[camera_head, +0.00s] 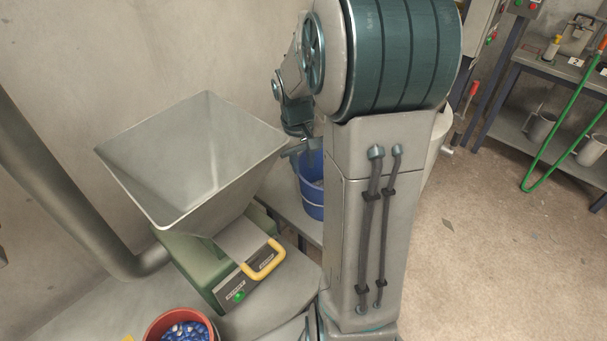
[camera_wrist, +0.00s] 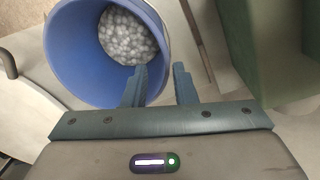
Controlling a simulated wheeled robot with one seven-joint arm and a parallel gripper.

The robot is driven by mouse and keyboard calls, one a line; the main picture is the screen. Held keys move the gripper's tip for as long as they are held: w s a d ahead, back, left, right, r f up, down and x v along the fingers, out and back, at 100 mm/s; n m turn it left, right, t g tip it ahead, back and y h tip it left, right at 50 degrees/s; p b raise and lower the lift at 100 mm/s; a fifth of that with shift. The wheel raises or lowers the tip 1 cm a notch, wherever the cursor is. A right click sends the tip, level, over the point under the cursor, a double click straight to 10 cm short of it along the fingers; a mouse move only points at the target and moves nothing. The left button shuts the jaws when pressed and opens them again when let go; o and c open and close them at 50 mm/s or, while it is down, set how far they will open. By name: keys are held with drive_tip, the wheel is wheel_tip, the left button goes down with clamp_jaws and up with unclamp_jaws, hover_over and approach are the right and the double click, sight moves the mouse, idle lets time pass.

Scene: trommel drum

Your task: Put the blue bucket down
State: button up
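The blue bucket (camera_head: 313,200) is behind the green machine in the head view, partly hidden by my arm. It appears upright, its base at or just above a grey surface; I cannot tell if it touches. In the wrist view the bucket (camera_wrist: 75,60) holds many grey-white pellets (camera_wrist: 127,36). My gripper (camera_wrist: 160,75) is at the bucket's rim, with one finger over the inside and the other outside. The fingers are apart, with a visible gap beside the wall. In the head view my gripper (camera_head: 303,148) is small and partly hidden.
A hopper (camera_head: 200,150) on a green machine (camera_head: 205,262) with a yellow handle (camera_head: 264,260) stands left of the bucket. A red bucket (camera_head: 152,332) of blue pieces is at the front. A workbench (camera_head: 545,68) is at right; the floor before it is open.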

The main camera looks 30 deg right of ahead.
wheel_tip(320, 180, up, 4)
drive_tip(key=shift+a+f, duration=0.15)
idle(0.7)
